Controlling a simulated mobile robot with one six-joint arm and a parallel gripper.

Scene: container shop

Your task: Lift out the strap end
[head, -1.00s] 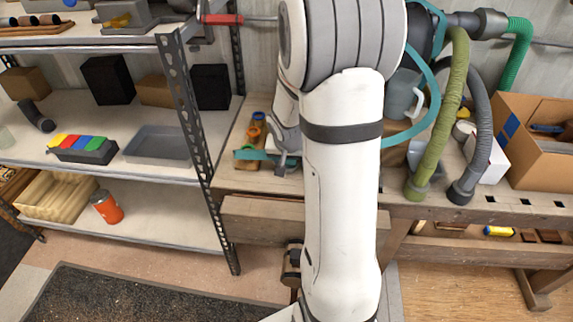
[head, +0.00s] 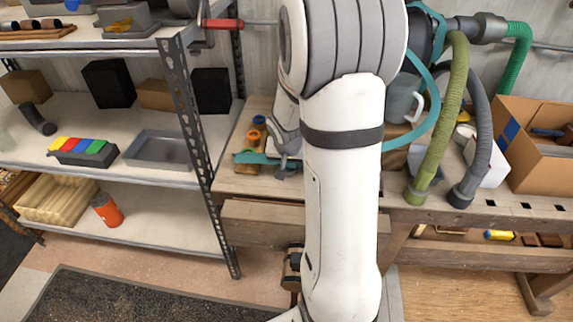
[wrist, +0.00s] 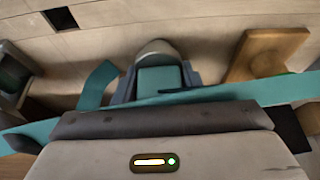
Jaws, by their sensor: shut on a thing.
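A teal strap shows in the head view at my gripper (head: 284,166), with a short piece (head: 250,157) sticking out to its left. The strap also loops down behind my arm on the right (head: 436,112). In the wrist view the teal strap (wrist: 270,91) runs across the picture in front of my gripper, and a short teal flap (wrist: 98,85) stands up on the left. My gripper is shut on the strap, low over the bench. My own arm and gripper body hide most of the grip and the strap's middle.
A wooden workbench (head: 235,185) lies below my gripper. Small orange pieces (head: 259,120) stand just behind it. A grey mug (head: 403,97), green hose (head: 440,120), grey hose (head: 480,150) and cardboard box (head: 545,175) are on the right. A metal shelf post (head: 190,130) stands close on the left.

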